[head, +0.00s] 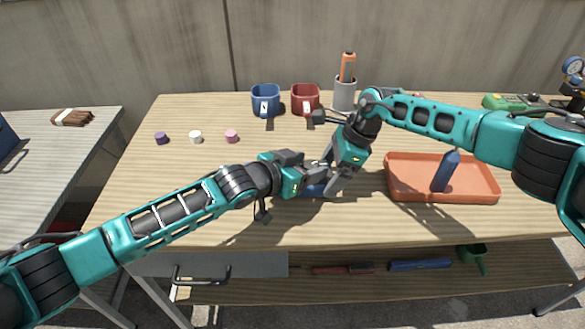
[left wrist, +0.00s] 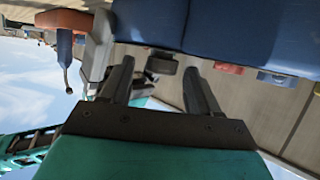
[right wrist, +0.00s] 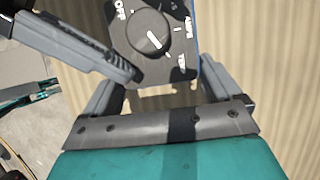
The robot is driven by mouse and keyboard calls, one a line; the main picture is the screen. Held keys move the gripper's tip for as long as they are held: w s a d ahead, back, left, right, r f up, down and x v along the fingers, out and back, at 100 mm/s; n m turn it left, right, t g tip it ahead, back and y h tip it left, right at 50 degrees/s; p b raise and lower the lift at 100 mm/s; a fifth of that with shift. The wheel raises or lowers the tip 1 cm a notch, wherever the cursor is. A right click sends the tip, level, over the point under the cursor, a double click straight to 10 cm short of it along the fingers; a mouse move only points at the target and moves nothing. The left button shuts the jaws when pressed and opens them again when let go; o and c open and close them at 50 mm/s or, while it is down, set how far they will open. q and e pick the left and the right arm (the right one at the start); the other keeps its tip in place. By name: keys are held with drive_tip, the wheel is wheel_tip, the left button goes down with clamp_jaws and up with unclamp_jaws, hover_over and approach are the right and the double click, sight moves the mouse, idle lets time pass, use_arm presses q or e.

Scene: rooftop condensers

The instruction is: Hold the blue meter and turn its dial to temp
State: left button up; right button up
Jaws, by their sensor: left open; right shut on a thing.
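The blue meter (head: 312,190) is held just above the table's middle, mostly hidden by my grippers in the head view. The right wrist view shows its dark face with a round dial (right wrist: 149,32). OFF, AMPS and a partly readable TEMP label surround the dial. The dial's white pointer slants down and right, towards the TEMP label. My right gripper (head: 333,178) is shut on the meter, with fingers along its sides. My left gripper (head: 318,172) is open beside the meter. One of its ridged fingers lies close to the dial; contact is unclear.
An orange tray (head: 410,193) with an upright blue object (head: 445,172) is at the right. A blue mug (head: 265,98), red mug (head: 305,97) and grey cup (head: 344,92) stand at the back. Small caps (head: 195,137) lie at left. The table's front middle is clear.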

use_arm(q)
drive_tip(key=v, duration=1.1)
drive_tip(key=shift+s+a+r, duration=0.2)
drive_tip(key=shift+s, duration=0.1)
use_arm(e)
drive_tip(key=shift+s+f, duration=0.1)
drive_tip(key=shift+f, duration=0.15)
drive_tip(key=o, duration=1.1)
use_arm(q)
wheel_tip(320, 180, up, 6)
drive_tip(key=p, duration=0.6)
drive_tip(key=shift+f, duration=0.1)
use_arm(e)
drive_tip(key=v, duration=0.9)
drive_tip(key=shift+r, duration=0.2)
drive_tip(key=shift+a, duration=0.1)
